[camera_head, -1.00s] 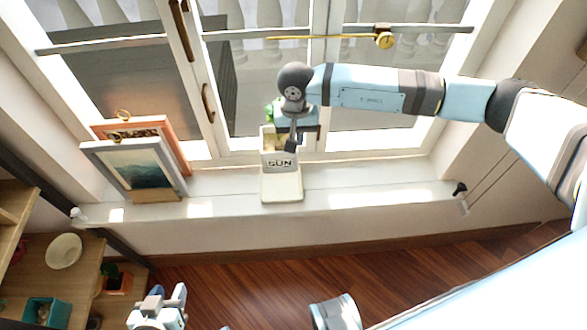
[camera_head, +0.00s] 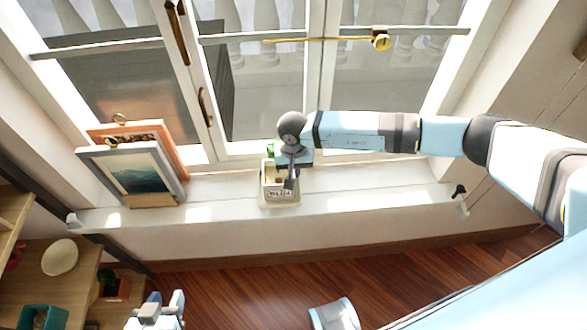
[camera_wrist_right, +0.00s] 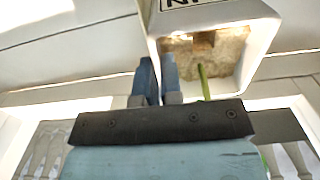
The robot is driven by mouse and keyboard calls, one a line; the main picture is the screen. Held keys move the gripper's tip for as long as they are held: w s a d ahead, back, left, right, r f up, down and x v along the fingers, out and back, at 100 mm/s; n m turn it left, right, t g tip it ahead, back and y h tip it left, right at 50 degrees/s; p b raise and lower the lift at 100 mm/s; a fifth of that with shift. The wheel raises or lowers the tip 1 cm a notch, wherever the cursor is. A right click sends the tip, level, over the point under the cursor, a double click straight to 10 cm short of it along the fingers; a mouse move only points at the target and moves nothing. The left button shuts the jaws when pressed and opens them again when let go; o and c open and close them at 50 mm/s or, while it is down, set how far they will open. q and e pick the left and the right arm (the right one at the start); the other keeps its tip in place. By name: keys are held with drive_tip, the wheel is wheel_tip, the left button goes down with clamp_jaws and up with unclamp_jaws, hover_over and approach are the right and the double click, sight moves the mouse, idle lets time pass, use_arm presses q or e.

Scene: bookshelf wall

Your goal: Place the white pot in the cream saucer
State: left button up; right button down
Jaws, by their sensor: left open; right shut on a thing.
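The white pot (camera_head: 270,192), squarish with dark lettering on its front, is in the middle of the windowsill. My right gripper (camera_head: 289,180) is shut on its rim. The wrist view shows the pot (camera_wrist_right: 222,22) from above with brown soil and a green stem inside, and the fingers of my right gripper (camera_wrist_right: 158,82) at its wall. The cream saucer (camera_head: 280,205) seems to be under the pot; only a thin front edge shows. I cannot tell whether the pot rests in it or hovers just above. My left gripper (camera_head: 163,303) is open and empty at the bottom left.
Picture frames (camera_head: 132,172) lean at the left of the windowsill (camera_head: 380,200). A wooden shelf (camera_head: 75,290) at lower left holds a round cream object (camera_head: 60,257) and a teal box (camera_head: 43,317). The window stands behind the sill.

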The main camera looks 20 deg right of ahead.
drive_tip(key=shift+f, duration=0.1)
drive_tip(key=c, duration=1.3)
unclamp_jaws()
